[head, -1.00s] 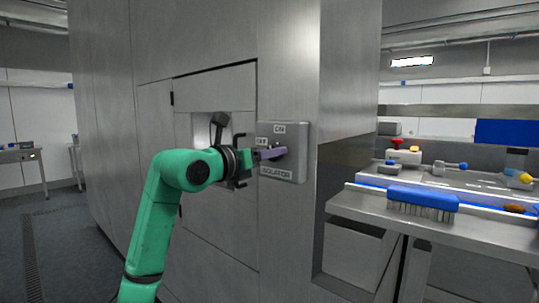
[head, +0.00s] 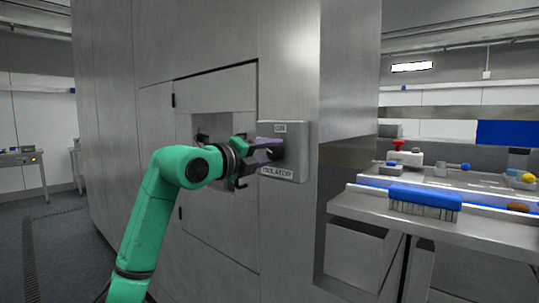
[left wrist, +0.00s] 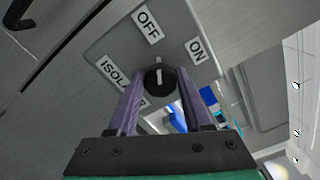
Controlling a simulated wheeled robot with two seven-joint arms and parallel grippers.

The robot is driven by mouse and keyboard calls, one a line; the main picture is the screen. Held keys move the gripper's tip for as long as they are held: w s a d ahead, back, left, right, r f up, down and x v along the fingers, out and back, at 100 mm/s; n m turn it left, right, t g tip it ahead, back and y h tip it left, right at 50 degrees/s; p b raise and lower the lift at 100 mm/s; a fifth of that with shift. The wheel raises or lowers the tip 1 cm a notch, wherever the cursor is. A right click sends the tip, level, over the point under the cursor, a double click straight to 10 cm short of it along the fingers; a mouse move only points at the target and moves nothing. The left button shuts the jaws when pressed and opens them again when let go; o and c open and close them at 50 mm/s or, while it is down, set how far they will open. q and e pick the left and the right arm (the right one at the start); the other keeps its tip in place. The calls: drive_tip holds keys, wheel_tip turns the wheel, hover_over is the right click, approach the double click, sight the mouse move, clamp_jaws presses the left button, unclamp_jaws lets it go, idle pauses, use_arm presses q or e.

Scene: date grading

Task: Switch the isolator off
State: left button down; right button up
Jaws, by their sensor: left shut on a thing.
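The isolator (head: 297,143) is a grey box on the steel cabinet wall, with a black rotary knob. In the head view its ON label (head: 280,128) is at the top and its ISOLATOR label (head: 277,172) at the bottom; my gripper hides the OFF label. My left gripper (head: 273,151) is shut on the knob. In the left wrist view the purple fingers flank the black knob (left wrist: 158,78). Its white mark points roughly towards the OFF label (left wrist: 148,22), with the ON label (left wrist: 195,50) to the right. My right gripper is out of view.
A recessed opening (head: 213,127) in the cabinet lies behind my left wrist. To the right is a steel bench (head: 460,227) with a blue brush (head: 424,200) and a red button on a pale box (head: 398,145). The floor at left is clear.

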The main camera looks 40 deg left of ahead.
use_arm(q)
drive_tip(key=shift+n, duration=0.8)
drive_tip(key=shift+c, duration=1.6)
unclamp_jaws()
